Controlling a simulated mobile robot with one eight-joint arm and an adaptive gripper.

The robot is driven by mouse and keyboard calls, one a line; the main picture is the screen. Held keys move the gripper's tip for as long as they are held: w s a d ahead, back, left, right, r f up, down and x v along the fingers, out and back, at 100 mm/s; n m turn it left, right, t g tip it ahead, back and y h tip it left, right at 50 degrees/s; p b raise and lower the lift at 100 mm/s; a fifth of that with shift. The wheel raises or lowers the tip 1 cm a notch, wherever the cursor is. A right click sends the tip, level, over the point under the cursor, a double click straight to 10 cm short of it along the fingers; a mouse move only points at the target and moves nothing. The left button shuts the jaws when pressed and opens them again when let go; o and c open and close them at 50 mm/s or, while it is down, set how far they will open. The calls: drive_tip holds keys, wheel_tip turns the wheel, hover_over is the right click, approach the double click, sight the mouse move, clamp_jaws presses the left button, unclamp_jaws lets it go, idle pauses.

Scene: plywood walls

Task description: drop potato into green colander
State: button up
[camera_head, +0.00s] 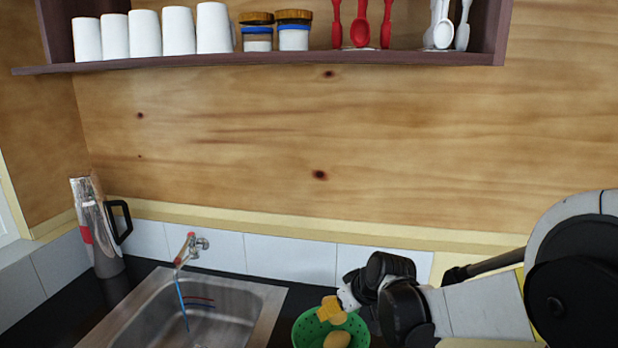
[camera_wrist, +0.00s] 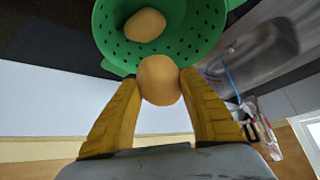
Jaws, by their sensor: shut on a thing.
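A green colander (camera_head: 303,330) stands on the dark counter to the right of the sink. It also shows in the wrist view (camera_wrist: 205,30). One potato (camera_head: 337,340) lies inside it, seen too in the wrist view (camera_wrist: 145,25). My gripper (camera_wrist: 160,82) is shut on a second round, tan potato (camera_wrist: 160,80), held between the yellow fingertips at the colander's near rim in the wrist view. In the head view my gripper (camera_head: 331,310) is over the colander's back part, and the held potato cannot be made out clearly there.
A steel sink (camera_head: 225,310) with a tap (camera_head: 190,248) is left of the colander. A silver jug (camera_head: 100,230) with a black handle stands in the left corner. A shelf (camera_head: 270,58) with white cups, jars and utensils hangs above. The tiled back wall is close behind my arm.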

drive_tip(key=shift+d, duration=0.25)
drive_tip(key=shift+f, duration=0.25)
wheel_tip(320, 180, down, 6)
drive_tip(key=b, duration=0.4)
drive_tip(key=shift+r, duration=0.2)
drive_tip(key=o, duration=1.3)
drive_tip(key=shift+r, duration=0.15)
drive_tip(key=v, duration=1.2)
